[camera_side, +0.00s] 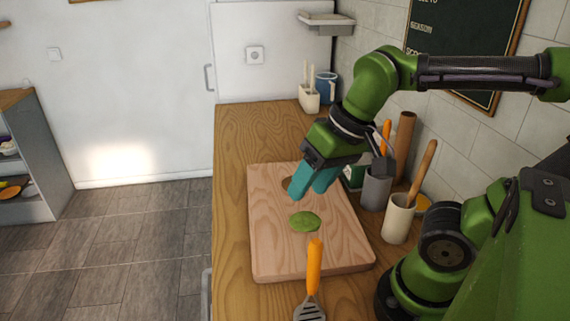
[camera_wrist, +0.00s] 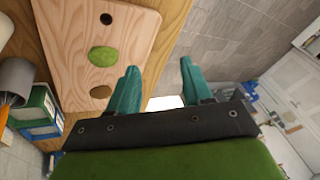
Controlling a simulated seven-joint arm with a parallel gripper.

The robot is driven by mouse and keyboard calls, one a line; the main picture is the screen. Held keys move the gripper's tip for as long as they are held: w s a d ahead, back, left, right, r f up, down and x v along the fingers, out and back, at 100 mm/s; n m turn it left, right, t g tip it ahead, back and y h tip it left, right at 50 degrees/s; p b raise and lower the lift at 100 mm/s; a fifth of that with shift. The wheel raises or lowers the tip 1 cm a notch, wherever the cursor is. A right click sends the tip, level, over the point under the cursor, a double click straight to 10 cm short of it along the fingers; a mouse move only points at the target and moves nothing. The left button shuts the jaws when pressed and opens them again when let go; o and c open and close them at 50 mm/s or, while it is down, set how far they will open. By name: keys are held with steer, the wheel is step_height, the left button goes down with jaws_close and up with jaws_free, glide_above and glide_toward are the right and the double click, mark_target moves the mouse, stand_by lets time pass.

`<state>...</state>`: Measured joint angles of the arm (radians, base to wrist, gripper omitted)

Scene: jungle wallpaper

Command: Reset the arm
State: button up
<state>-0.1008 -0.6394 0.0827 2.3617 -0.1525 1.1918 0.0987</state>
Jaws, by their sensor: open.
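My gripper (camera_side: 314,184) has teal fingers and hangs above the far part of the wooden cutting board (camera_side: 280,245). In the wrist view my gripper (camera_wrist: 158,82) has its two fingers spread apart with nothing between them. A flat green piece (camera_side: 304,221) lies on the board, nearer the camera than the fingers, and it also shows in the wrist view (camera_wrist: 103,56). A brown round spot (camera_side: 287,183) on the board is partly hidden behind the fingers in the side view.
An orange-handled spatula (camera_side: 313,268) lies at the board's near edge. Right of the board stand a cream utensil holder (camera_side: 398,219), a grey holder (camera_side: 375,188) and a green box (camera_wrist: 38,112). A white holder (camera_side: 309,98) and blue mug (camera_side: 325,86) stand farther back. The counter's far left (camera_side: 245,130) is clear.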

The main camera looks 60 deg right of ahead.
steer(key=d+t, duration=0.1)
steer(key=w+d+t, duration=0.1)
steer(key=d, duration=0.1)
steer(key=shift+w+d+f+t, duration=0.2)
steer(key=shift+w+d+t, duration=0.15)
steer(key=shift+d+t, duration=0.05)
stand_by(1.0)
